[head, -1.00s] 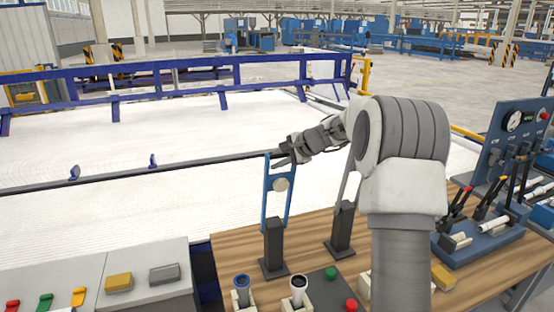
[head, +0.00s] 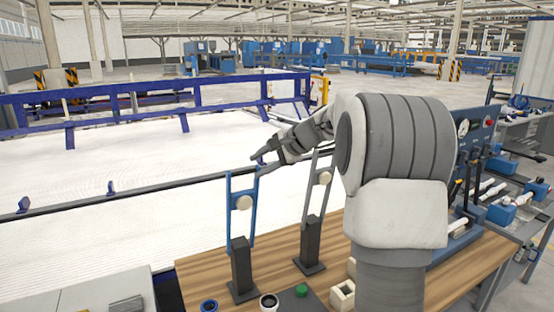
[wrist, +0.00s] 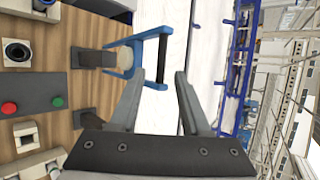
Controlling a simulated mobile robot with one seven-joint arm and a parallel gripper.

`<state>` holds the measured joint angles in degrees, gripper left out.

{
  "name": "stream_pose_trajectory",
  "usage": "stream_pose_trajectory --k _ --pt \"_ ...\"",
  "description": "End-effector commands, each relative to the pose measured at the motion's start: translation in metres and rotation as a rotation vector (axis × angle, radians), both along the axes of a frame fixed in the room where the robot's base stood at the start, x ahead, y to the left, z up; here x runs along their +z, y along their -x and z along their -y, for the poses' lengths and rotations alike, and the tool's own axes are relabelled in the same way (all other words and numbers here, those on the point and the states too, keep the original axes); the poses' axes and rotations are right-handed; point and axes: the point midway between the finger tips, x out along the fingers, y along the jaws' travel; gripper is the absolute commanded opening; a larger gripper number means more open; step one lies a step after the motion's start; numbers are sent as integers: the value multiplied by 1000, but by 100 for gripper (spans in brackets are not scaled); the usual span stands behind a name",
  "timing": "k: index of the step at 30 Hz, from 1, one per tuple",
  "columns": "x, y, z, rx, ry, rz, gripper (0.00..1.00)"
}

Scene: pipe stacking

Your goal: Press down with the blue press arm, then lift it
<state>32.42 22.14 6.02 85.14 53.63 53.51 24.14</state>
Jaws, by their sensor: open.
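The blue press arm (head: 229,212) stands upright, a blue frame with a cream round knob, on a black post (head: 241,268). In the wrist view the blue press arm (wrist: 138,45) shows its black cross bar (wrist: 162,58). My gripper (head: 262,160) is at the top of the blue arm in the head view. In the wrist view my gripper (wrist: 158,82) has its fingers apart and empty, with the near end of the bar appearing between the tips. I cannot tell whether they touch.
A grey press arm (head: 318,187) stands to the right on its own black post. A wooden table (head: 205,268) carries green and red buttons (wrist: 57,101) and round sockets (wrist: 17,52). A gauge panel (head: 478,140) stands at the right.

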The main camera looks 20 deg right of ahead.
Motion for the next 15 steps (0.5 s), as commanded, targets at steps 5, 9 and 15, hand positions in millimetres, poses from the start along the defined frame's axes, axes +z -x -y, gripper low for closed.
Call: stream_pose_trajectory --k 5,9,15 --pt "23 28 17 -3 1 2 47" --pt "35 41 25 -2 1 1 47" --pt "42 49 29 0 0 -1 47"
